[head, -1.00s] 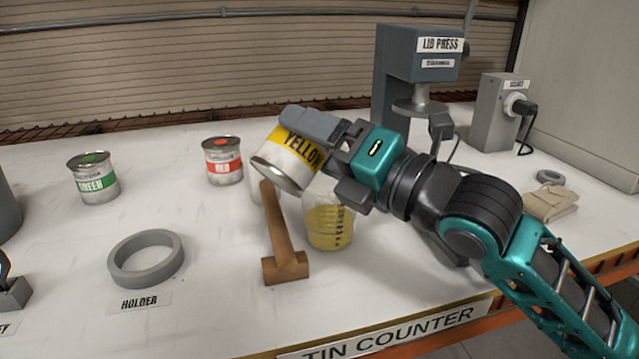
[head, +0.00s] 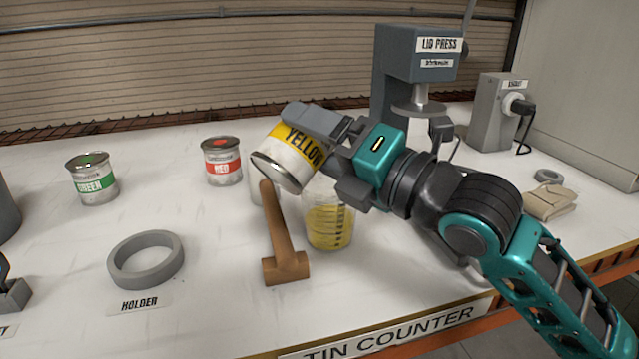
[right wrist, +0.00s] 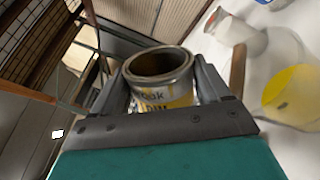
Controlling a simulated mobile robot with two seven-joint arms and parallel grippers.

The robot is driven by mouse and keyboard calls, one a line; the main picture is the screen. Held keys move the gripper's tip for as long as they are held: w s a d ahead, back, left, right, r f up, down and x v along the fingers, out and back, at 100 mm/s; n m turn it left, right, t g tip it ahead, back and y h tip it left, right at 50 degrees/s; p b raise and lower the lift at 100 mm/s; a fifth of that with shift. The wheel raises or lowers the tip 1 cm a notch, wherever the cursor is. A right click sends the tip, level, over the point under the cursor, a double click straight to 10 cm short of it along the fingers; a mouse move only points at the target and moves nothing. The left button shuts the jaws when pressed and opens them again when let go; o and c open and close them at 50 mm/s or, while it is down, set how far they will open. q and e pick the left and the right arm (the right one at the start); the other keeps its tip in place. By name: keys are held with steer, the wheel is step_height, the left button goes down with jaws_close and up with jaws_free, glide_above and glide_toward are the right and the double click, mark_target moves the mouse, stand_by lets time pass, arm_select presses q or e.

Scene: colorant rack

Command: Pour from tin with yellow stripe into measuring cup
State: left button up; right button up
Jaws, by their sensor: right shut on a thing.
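The tin with the yellow stripe (head: 285,158) is held tilted in the air, one rim end angled down to the lower left. My right gripper (head: 316,140) is shut around its side. In the right wrist view the tin (right wrist: 165,84) has an open, dark mouth. The measuring cup (head: 329,228) is clear, stands upright on the counter and contains yellow liquid; it also shows in the right wrist view (right wrist: 292,98). The tin is above and left of the cup. No stream of liquid is visible. My left gripper is not in view.
A red tin (head: 222,165), a green tin (head: 92,183) and a grey ring holder (head: 146,262) are farther left. The lid press (head: 420,55) is behind my arm.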

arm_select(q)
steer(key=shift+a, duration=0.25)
arm_select(e)
steer(key=shift+r+m, duration=0.15)
steer(key=shift+m, duration=0.35)
stand_by(0.7)
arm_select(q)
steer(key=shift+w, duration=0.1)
arm_select(e)
steer(key=shift+m, duration=0.3)
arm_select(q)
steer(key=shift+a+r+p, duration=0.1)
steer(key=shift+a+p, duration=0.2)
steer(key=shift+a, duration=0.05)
arm_select(e)
steer(key=shift+w+d+r+m+t, duration=0.1)
steer(key=shift+r+m+t, duration=0.15)
steer(key=shift+m, duration=0.25)
stand_by(0.8)
steer(key=shift+m, duration=0.3)
stand_by(0.4)
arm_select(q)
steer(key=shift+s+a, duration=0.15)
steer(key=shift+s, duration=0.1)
arm_select(e)
steer(key=shift+f, duration=0.15)
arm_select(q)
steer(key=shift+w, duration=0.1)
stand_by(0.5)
